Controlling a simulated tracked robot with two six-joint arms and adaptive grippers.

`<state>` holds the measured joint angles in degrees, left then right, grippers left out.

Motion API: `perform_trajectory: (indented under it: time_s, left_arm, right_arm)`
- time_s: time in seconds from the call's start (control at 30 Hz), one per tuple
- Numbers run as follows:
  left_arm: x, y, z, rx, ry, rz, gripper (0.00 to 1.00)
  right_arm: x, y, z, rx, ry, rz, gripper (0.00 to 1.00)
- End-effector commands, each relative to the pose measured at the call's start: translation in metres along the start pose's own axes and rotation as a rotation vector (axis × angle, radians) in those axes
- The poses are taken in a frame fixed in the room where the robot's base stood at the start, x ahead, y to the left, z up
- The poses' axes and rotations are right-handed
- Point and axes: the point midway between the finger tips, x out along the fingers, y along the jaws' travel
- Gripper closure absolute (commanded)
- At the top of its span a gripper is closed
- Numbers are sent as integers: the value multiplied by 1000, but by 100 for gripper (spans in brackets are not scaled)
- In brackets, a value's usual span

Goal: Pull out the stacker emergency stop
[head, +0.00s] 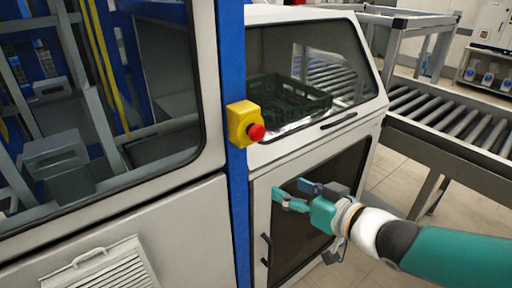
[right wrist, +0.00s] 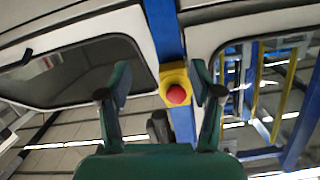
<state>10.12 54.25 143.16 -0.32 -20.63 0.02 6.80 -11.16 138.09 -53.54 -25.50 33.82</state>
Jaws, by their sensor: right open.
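The emergency stop is a yellow box (head: 238,120) with a red mushroom button (head: 256,132), mounted on a blue upright post (head: 233,60). In the head view my right gripper (head: 283,194) is open, below and to the right of the button and apart from it. In the right wrist view the red button (right wrist: 176,95) and its yellow box (right wrist: 174,74) show between the two open fingers (right wrist: 161,82), closer to the right-hand finger. Nothing is between the fingers that I can see being held. My left gripper is not in view.
A white machine housing (head: 300,150) with a window and a lower dark door stands behind my right gripper. A dark green crate (head: 290,98) sits inside it. A roller conveyor (head: 450,115) is at the right. A large glazed panel (head: 100,90) fills the left.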

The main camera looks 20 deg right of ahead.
Motion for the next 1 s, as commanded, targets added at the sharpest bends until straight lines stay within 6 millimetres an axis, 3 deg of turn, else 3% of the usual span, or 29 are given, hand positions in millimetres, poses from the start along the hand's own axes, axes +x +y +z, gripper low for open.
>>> perform_trajectory:
  time_s: [0.1, 0.2, 0.4, 0.57, 1.0]
  left_arm:
    - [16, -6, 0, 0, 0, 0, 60]
    - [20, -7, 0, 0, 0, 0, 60]
    - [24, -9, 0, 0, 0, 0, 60]
    - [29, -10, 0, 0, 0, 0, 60]
    - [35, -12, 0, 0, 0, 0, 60]
  right_arm:
    - [-37, -9, -38, -95, 131, -8, 35]
    - [-59, -16, -57, -146, 194, -11, 35]
    - [-72, -22, -71, -184, 239, -15, 35]
    - [-54, -23, -75, -184, 239, -18, 35]
    - [35, -26, -97, -183, 234, -15, 35]
